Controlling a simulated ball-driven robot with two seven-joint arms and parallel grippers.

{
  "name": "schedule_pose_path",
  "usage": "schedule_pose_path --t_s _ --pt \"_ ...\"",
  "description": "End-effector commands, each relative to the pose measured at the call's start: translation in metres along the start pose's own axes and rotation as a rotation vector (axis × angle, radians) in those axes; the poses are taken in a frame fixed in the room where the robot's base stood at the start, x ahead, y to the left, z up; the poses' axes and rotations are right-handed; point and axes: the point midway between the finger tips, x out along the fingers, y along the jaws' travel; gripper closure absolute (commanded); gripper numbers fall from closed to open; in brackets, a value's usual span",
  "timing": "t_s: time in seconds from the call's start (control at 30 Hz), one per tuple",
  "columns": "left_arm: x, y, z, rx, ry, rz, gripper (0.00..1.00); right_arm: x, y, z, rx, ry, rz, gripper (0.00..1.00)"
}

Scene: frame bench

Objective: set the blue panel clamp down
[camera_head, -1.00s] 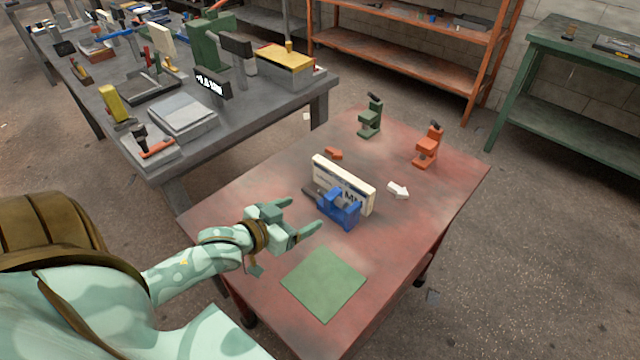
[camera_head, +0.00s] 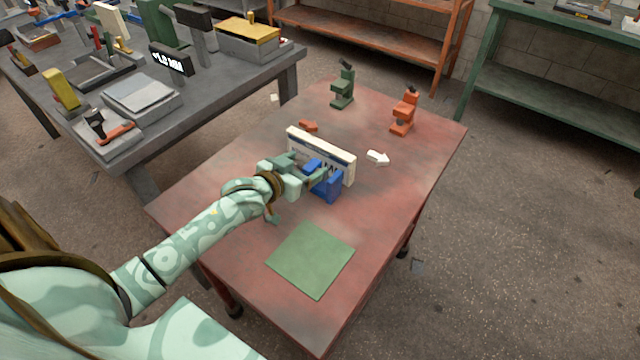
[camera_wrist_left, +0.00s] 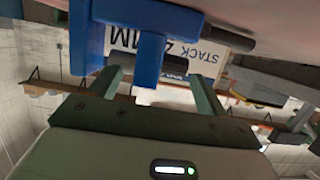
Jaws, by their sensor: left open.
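The blue panel clamp (camera_head: 328,188) stands on the red table (camera_head: 215,205), against the near side of a white panel block (camera_head: 335,157). My left gripper (camera_head: 307,171) is open at the clamp, its fingers reaching toward the clamp and block. In the left wrist view the clamp (camera_wrist_left: 150,52) shows upside down, with a dark bar between my two open fingers (camera_wrist_left: 160,85). I cannot tell whether the fingers touch it. The printed block (camera_wrist_left: 190,25) is behind the clamp. A green square mat (camera_head: 310,260) lies bare on the table in front. My right gripper is not in view.
A green clamp-like piece (camera_head: 342,88) and an orange one (camera_head: 404,112) stand at the table's back. A white arrow (camera_head: 378,157) and a small orange piece (camera_head: 308,126) lie near the block. A cluttered grey bench (camera_head: 150,150) is at left. The table's right front is clear.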

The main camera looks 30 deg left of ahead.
Motion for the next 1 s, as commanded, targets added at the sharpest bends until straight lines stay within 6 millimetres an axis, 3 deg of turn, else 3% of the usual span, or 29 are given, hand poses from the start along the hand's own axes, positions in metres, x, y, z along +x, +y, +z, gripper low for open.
schedule_pose_path --t_s 0.1,0.37,0.5,0.6,0.87,1.0 --pt "0.014 0.0 0.003 0.0 -0.002 -0.001 0.24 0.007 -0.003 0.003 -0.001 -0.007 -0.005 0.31" --pt "0.015 0.0 0.0 0.0 -0.001 0.0 0.26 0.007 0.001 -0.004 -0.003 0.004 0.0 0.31" --pt "0.015 0.0 0.0 0.0 -0.001 0.0 0.65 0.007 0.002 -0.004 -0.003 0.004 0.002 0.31" --pt "0.015 0.0 -0.001 -0.001 0.002 0.0 0.89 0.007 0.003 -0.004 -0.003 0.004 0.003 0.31" --pt "0.015 0.0 -0.003 -0.001 0.002 0.0 0.89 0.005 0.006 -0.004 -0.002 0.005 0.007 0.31" --pt "0.011 0.0 -0.015 -0.001 0.005 0.0 0.89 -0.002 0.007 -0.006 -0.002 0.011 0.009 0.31"
